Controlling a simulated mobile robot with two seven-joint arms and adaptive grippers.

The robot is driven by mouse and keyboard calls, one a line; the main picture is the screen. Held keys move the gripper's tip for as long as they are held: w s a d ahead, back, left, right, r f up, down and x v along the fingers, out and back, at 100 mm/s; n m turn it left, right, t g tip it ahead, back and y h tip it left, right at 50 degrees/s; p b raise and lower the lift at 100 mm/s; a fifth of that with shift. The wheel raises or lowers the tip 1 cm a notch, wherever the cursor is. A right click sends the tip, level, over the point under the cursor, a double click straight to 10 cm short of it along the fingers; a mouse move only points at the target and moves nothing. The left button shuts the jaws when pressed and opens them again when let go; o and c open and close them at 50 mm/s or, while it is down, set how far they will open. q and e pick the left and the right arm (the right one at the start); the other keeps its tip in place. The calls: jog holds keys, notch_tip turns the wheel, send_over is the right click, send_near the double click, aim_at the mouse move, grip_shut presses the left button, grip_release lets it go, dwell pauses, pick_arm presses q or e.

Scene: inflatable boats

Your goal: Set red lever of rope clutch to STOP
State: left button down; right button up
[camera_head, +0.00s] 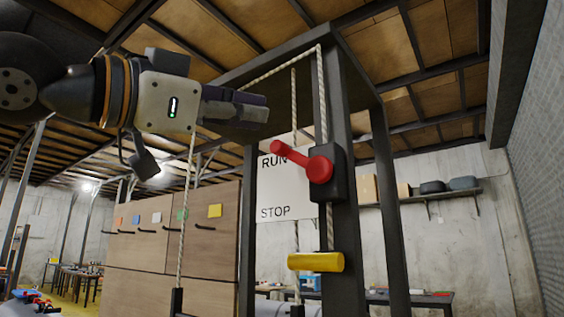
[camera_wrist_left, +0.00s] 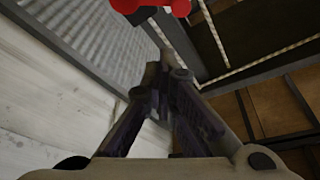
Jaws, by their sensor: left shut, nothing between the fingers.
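The red lever (camera_head: 290,153) of the rope clutch tilts up to the left from its round red hub, its tip beside the word RUN on the white sign (camera_head: 285,190). STOP is printed lower on that sign. The clutch's dark body (camera_head: 338,172) sits on a dark post with the rope running by it. My left gripper (camera_head: 266,108) is shut and empty, above and left of the lever tip, apart from it in the picture. In the left wrist view the fingers (camera_wrist_left: 158,75) are together and the red lever (camera_wrist_left: 150,4) shows at the top edge. My right gripper is not in view.
A yellow cylinder (camera_head: 316,262) crosses the post below the clutch. Ropes hang left of and along the dark frame (camera_head: 362,200). Wooden cabinets (camera_head: 150,240) stand behind at left, and a shelf (camera_head: 430,195) is on the back wall at right.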

aim_at(297, 158)
pick_arm(q)
jog(key=shift+s+a+r+t, duration=0.15)
jog(key=shift+s+a+r, duration=0.2)
jog(key=shift+r, duration=0.2)
jog(key=shift+s+a+r+t, duration=0.15)
jog(key=shift+s+a+r, duration=0.15)
jog(key=shift+r, duration=0.25)
jog(key=w+d, duration=0.5)
jog(key=w, duration=0.3)
jog(key=shift+d+f, duration=0.15)
jog(key=shift+f, duration=0.2)
jog(key=shift+w, duration=0.1)
